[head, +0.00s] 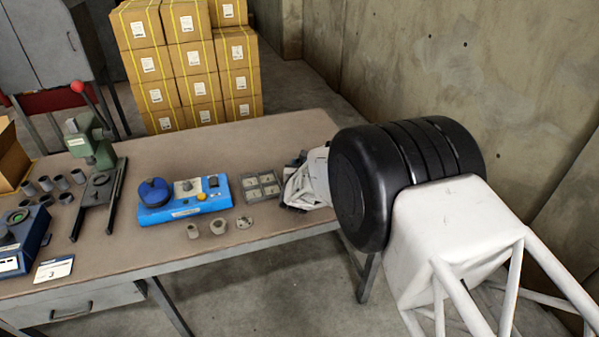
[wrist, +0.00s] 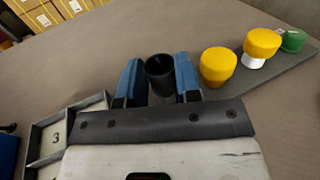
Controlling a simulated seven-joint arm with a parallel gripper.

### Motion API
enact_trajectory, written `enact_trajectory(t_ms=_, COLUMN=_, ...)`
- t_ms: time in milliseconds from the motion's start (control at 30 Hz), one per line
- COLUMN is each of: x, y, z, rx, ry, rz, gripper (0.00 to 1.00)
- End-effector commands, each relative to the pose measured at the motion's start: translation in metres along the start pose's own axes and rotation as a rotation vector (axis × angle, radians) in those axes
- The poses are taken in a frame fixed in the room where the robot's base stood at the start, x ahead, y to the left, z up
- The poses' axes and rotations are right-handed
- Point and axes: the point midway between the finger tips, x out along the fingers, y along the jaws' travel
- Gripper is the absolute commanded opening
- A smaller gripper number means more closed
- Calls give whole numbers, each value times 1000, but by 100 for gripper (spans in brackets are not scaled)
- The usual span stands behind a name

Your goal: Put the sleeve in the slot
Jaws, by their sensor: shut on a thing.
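My gripper (wrist: 158,84) has two blue fingers shut on a dark hollow sleeve (wrist: 160,68) in the wrist view. The sleeve's open round end faces the camera, and the bench top shows beyond it. A grey tray with square compartments (wrist: 48,118), one marked 3, is left of my gripper there. In the head view this tray (head: 262,176) lies on the bench just left of my wrist, with four compartments. My fingers and the held sleeve are hidden behind my arm in the head view. I cannot tell which compartment is the slot.
A blue box with a round knob (head: 185,200) stands left of the tray, with small grey rings (head: 218,226) before it. A green press (head: 92,140) and several loose grey sleeves (head: 46,184) are farther left. Yellow caps (wrist: 219,66) and a green one (wrist: 293,40) sit on a grey strip.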

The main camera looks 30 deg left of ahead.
Motion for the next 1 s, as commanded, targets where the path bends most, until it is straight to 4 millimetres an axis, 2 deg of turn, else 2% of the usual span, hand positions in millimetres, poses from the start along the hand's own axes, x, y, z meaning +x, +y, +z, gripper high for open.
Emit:
enact_trajectory(t_ms=100, x=1, y=0, z=-18, rx=-1, ry=3, rz=0, gripper=5)
enact_trajectory(t_ms=233, x=2, y=0, z=-28, rx=0, ry=0, rz=0, gripper=5)
enact_trajectory(t_ms=833, x=2, y=0, z=-36, rx=0, ry=1, rz=0, gripper=5)
enact_trajectory(t_ms=867, x=2, y=0, z=-35, rx=0, ry=1, rz=0, gripper=36)
enact_trajectory(t_ms=1000, x=2, y=0, z=-36, rx=0, ry=1, rz=0, gripper=56)
